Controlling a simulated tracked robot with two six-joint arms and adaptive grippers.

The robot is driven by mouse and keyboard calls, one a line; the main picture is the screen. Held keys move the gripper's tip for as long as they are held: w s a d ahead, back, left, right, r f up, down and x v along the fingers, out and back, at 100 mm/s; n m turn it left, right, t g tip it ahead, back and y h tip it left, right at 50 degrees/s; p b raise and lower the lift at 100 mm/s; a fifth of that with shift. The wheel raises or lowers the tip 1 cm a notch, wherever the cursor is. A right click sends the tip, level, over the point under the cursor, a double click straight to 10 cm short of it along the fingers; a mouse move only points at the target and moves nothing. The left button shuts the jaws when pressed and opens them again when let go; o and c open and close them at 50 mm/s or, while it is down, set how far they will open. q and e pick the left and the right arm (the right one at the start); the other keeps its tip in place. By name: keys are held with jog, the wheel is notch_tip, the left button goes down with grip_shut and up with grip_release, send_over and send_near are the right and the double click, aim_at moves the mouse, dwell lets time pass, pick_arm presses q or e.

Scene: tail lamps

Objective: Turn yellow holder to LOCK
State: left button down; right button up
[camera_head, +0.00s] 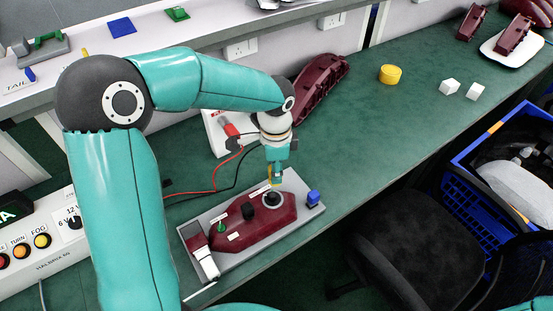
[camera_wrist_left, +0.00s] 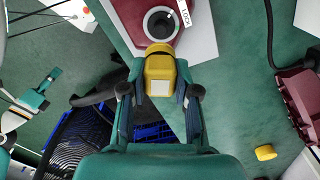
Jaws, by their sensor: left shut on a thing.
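The yellow holder (camera_wrist_left: 160,72) is between the fingers of my left gripper (camera_wrist_left: 160,92), which is shut on it. In the head view my left gripper (camera_head: 276,180) points down over the black round socket (camera_head: 272,199) of the dark red lamp housing (camera_head: 240,226). The wrist view shows the socket (camera_wrist_left: 159,22) just beyond the holder, with a LOCK label (camera_wrist_left: 182,17) at its right. I cannot tell whether the holder touches the socket. A teal gripper (camera_wrist_left: 32,102), likely my right one, shows at the left of the wrist view; its fingers are unclear.
A yellow round piece (camera_head: 390,74) and two white cubes (camera_head: 449,87) sit farther back. A chair (camera_head: 405,255) and blue crate (camera_head: 478,170) stand beside the bench.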

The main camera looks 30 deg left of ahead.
pick_arm(q)
jog(key=shift+s+a+r, duration=0.1)
jog(key=shift+s+a, duration=0.15)
jog(key=shift+a, duration=0.1)
jog(key=shift+f+b, duration=0.4)
jog(key=shift+f, duration=0.1)
jog(key=b, duration=0.4)
send_over(273, 194)
notch_tip(273, 194, down, 4)
jog(key=shift+f, duration=0.35)
jog(key=shift+s+f, duration=0.1)
jog(key=shift+f+b, duration=1.05)
jog(key=shift+f, duration=0.35)
